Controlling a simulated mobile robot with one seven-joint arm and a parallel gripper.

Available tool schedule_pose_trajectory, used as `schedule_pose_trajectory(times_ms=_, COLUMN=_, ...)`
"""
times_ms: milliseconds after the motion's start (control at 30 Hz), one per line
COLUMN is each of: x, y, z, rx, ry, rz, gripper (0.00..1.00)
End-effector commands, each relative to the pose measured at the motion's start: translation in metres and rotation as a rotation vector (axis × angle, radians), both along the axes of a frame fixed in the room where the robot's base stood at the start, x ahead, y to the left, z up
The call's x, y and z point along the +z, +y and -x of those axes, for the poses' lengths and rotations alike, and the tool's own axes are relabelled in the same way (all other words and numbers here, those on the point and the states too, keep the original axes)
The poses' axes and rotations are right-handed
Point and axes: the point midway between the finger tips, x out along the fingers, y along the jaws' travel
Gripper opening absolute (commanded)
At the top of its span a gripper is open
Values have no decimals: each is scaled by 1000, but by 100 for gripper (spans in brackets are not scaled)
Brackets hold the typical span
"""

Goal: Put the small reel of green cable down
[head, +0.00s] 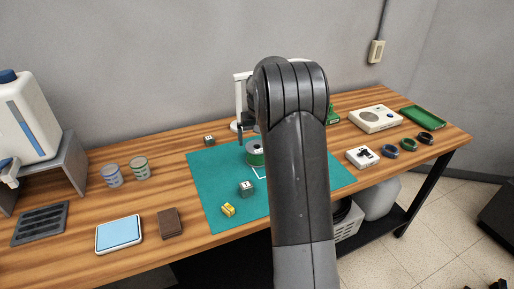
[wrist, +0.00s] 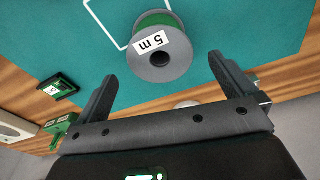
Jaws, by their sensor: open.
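The small reel of green cable (head: 255,155) has grey end discs and a white label. It appears to sit on the teal mat (head: 205,180), next to a white outline (head: 260,173). In the wrist view the reel (wrist: 160,62) shows its round face, centre hole and "5 m" label, with green cable behind. The white outline (wrist: 103,25) partly shows beside it. My gripper (wrist: 160,61) is open, its fingers spread on either side of the reel with gaps visible. In the head view my arm hides most of the gripper.
Devices and rings (head: 408,144) are right.

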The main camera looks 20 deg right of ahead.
Motion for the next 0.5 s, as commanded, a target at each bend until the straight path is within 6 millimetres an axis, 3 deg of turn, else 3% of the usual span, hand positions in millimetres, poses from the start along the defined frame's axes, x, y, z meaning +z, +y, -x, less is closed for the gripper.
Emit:
schedule_pose_trajectory(times_ms=100, x=23, y=0, z=2, rx=0, ry=-3, rz=2, gripper=100)
schedule_pose_trajectory(times_ms=333, x=45, y=2, z=6, rx=1, ry=-2, rz=0, gripper=100)
schedule_pose_trajectory(times_ms=500, x=72, y=19, z=25, rx=12, ry=-26, rz=4, gripper=100)
